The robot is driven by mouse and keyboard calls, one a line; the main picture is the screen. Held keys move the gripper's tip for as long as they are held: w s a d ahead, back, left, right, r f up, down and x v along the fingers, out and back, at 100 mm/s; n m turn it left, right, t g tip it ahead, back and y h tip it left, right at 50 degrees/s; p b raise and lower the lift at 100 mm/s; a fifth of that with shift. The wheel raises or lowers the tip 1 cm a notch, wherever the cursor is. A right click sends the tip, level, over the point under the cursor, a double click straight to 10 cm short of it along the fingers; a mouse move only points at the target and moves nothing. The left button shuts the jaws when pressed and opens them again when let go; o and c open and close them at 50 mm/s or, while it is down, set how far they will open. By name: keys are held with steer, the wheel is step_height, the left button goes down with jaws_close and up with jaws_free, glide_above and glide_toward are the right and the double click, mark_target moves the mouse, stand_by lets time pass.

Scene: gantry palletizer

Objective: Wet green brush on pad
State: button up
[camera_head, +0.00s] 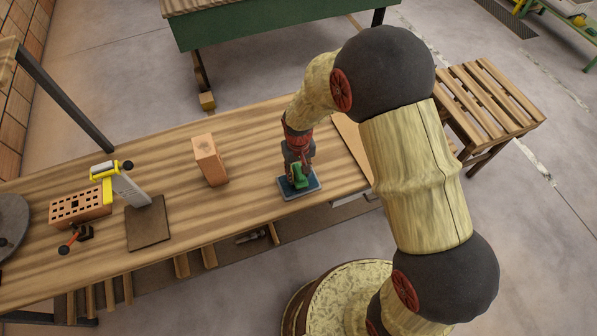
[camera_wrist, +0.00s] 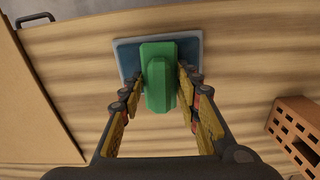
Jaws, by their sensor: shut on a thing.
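The green brush (camera_head: 300,176) stands over the blue pad (camera_head: 311,187) near the front edge of the wooden bench. My gripper (camera_head: 298,168) reaches down from above and is shut on the brush. In the wrist view the green brush (camera_wrist: 160,85) sits between the two fingers of my gripper (camera_wrist: 160,92). The blue pad with its grey rim (camera_wrist: 128,57) lies behind and below it. The brush overlaps the pad in both views; I cannot tell whether its underside touches the pad. The brush's lower part is hidden.
An orange brick (camera_head: 208,160) stands upright left of the pad. Further left are a brown plate (camera_head: 148,224), a yellow-handled tool (camera_head: 108,184) and a brick with holes (camera_head: 70,211). The bench (camera_head: 250,150) is clear between brick and pad. A slatted table (camera_head: 490,100) stands right.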

mark_target(298, 170)
steer(key=shift+f, duration=0.6)
stand_by(1.6)
steer(key=shift+r, duration=0.1)
steer(key=shift+r+p, duration=1.75)
steer(key=shift+r, duration=1)
steer(key=shift+r+p, duration=0.5)
steer(key=shift+r, duration=0.25)
